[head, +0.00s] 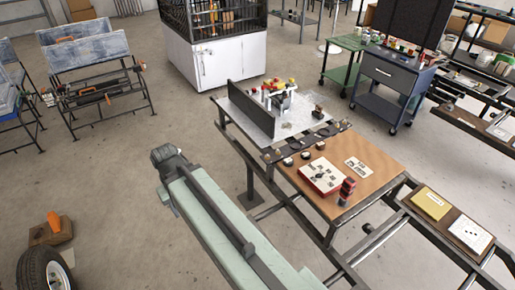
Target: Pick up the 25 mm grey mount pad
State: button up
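Several small dark and pale round pieces stand in a row along the far edge of the brown work board, one of them a small round piece (305,154). A dark strip (285,151) behind them carries more small dark pieces. The 25 mm grey mount pad cannot be told apart from them at this size. A long pale green beam with a dark bar, which looks like my own arm, reaches up from the bottom, left of the bench. My gripper cannot be made out.
On the brown board (372,163) are a white-topped red box (320,176), a red and dark stack (346,191) and a white card (358,168). A grey plate (318,120) with an upright dark panel (250,108) lies behind.

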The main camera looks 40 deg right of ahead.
aim_at(288, 161)
jog(key=u, duration=0.3)
jog(key=i, duration=0.95)
